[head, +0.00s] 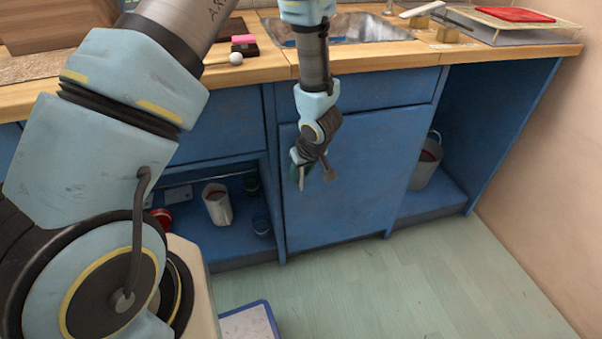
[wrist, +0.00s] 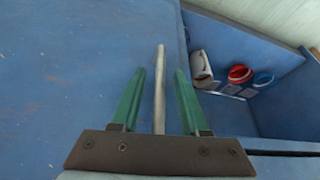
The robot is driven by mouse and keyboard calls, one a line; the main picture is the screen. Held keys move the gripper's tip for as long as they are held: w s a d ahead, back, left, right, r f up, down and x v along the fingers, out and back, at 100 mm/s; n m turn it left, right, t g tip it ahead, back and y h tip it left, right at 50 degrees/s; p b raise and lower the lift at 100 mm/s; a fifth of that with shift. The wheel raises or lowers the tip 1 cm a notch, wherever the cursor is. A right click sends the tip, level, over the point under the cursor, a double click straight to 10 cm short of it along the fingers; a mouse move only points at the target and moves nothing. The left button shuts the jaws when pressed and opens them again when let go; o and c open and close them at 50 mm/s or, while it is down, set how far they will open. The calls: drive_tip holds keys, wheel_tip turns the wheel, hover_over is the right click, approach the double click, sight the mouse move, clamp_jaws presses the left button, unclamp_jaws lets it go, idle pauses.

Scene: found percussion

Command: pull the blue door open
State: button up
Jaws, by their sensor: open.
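The blue door (head: 362,185) is the flat front under the counter, between two open bays, and it looks shut. Its face also fills the left of the wrist view (wrist: 65,65). A pale upright bar handle (wrist: 160,62) is on the door near the edge beside the left bay. My gripper (head: 311,168) is in front of the door's upper left part. In the wrist view its two green fingers are apart, one on each side of the handle, with a gap on both sides. In the head view my gripper partly hides the handle.
The left open bay holds a white container (head: 217,204), a red item (head: 161,216) and dark cups. A grey bucket (head: 427,163) stands in the right bay. A blue-edged tray (head: 250,322) lies on the floor. The floor before the door is clear.

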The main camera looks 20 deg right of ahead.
clamp_jaws()
idle(1.4)
